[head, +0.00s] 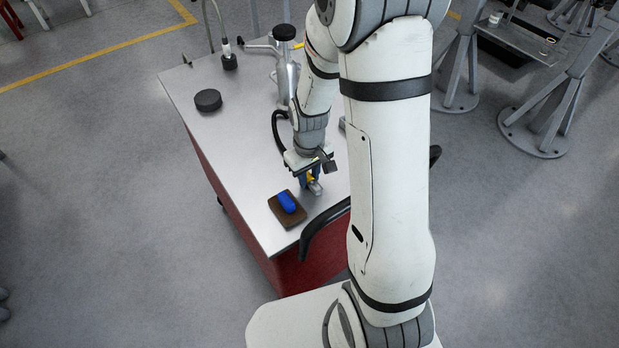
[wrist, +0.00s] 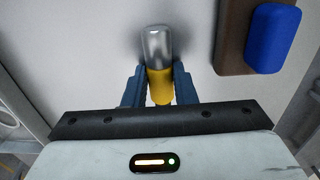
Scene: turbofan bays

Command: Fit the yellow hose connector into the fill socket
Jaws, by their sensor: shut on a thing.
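The yellow hose connector (wrist: 160,86), with a rounded silver metal end (wrist: 158,45), is between the blue fingers of my gripper (wrist: 159,82) in the wrist view. My gripper is shut on its yellow part, and the metal end points away from the palm. In the head view my gripper (head: 311,183) is low over the front part of a metal-topped cart; a little yellow shows between the fingers. I cannot tell whether the connector touches the top. I cannot make out the fill socket for certain; a grey upright fitting with a black cap (head: 285,33) stands at the back, partly behind my arm.
A blue block (head: 287,201) lies on a brown pad (head: 291,213) just left of my gripper and also shows in the wrist view (wrist: 272,38). A black disc (head: 208,100) lies on the cart top (head: 235,150). A black handle (head: 322,227) rims the cart's front edge.

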